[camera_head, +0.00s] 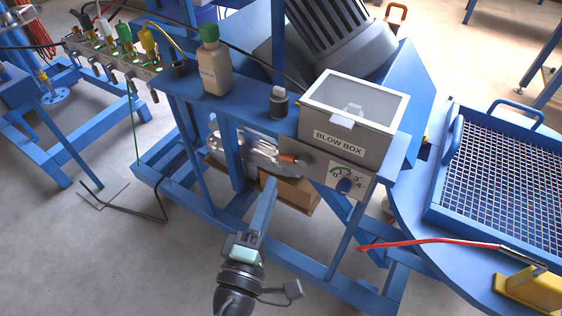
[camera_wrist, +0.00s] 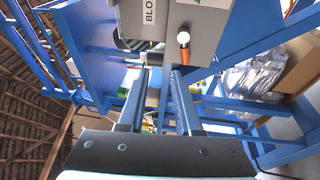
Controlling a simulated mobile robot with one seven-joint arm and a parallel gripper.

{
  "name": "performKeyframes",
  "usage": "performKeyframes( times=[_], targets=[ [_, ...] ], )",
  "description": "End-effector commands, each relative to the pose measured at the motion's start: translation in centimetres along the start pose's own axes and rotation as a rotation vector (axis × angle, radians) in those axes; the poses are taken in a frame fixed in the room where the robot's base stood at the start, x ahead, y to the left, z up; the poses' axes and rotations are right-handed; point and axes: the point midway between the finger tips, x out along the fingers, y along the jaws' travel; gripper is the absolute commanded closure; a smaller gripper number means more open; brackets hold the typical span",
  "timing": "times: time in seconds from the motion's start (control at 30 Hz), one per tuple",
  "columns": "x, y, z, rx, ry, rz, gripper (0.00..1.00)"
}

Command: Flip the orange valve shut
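A short orange handle (camera_head: 288,158), which looks like the orange valve, sticks out to the left from the front of the grey blow box unit, beside the dial. In the wrist view the orange handle (camera_wrist: 184,53) has a pale round end and shows just beyond the tip of the right finger. My gripper (camera_head: 268,186) is in front of and below the handle in the head view, pointing up toward it. In the wrist view my gripper (camera_wrist: 160,75) has its two fingers apart with nothing held between them. I cannot tell whether a finger touches the handle.
The blow box (camera_head: 352,112) stands on the blue frame, with a dial panel (camera_head: 345,179) below it. A green-capped bottle (camera_head: 214,68) and a small dark jar (camera_head: 279,102) stand to its left.

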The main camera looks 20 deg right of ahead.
Motion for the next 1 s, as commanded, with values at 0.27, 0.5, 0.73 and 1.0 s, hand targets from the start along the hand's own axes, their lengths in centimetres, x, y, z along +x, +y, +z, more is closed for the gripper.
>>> performKeyframes(
  times=[0.27,0.5,0.73,1.0],
  targets=[
    [-3.6,-5.1,1.0,-0.293,0.029,0.017,0.67],
    [-0.7,-4.8,1.0,-0.299,0.027,0.022,0.67],
    [4.3,-4.6,0.8,-0.297,0.027,0.021,0.67],
    [8.2,-4.7,0.7,-0.297,0.029,0.021,0.67]
  ],
)
